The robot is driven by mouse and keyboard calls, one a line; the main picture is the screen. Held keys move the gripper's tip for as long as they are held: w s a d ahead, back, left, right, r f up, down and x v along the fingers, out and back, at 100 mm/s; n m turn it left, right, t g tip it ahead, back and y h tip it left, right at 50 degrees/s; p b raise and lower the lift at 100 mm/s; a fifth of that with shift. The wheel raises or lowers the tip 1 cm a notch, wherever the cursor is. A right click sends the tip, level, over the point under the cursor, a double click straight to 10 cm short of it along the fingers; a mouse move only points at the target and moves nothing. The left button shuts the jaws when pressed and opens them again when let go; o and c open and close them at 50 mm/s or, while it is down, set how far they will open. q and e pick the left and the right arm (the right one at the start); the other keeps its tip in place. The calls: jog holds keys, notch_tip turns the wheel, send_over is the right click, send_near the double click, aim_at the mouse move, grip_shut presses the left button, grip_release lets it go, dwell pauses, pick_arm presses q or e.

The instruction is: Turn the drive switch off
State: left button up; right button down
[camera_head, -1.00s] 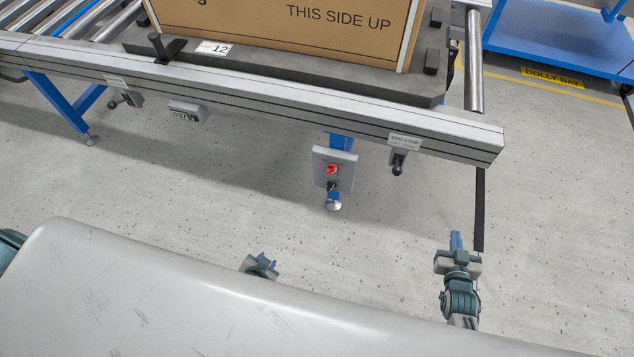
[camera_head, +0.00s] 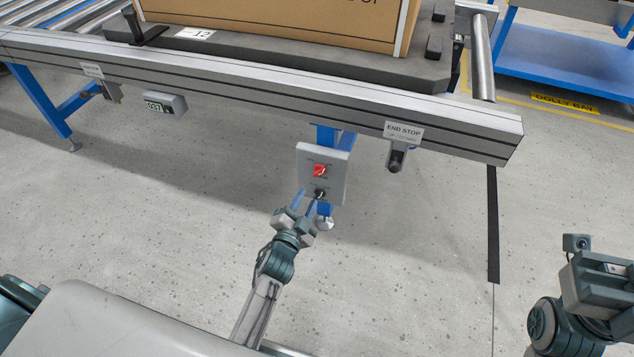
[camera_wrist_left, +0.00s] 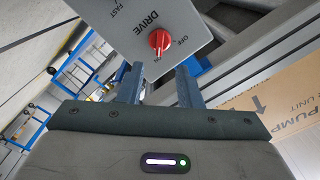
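The drive switch is a red rotary knob (camera_head: 320,170) on a grey control box (camera_head: 339,180) under the conveyor rail. In the left wrist view the red knob (camera_wrist_left: 160,40) sits beside the word DRIVE, with OFF printed close to it. A black knob (camera_head: 320,194) sits below it on the box. My left gripper (camera_head: 308,207) is open and empty, its fingertips just below and in front of the box. In the left wrist view its fingers (camera_wrist_left: 159,83) are apart, with the red knob beyond the gap. My right gripper (camera_head: 598,283) is at the right; its fingers cannot be made out.
The conveyor rail (camera_head: 250,85) runs above the box and carries a carton (camera_head: 280,25) on a dark pallet. An end stop handle (camera_head: 396,160) hangs right of the box, and a small display (camera_head: 165,104) hangs left. The floor around the box is clear.

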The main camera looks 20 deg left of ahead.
aim_at(318, 175)
pick_arm(q)
jog(key=w+b, duration=0.1)
jog(key=w, duration=0.8)
jog(key=shift+w+d, duration=0.1)
grip_shut()
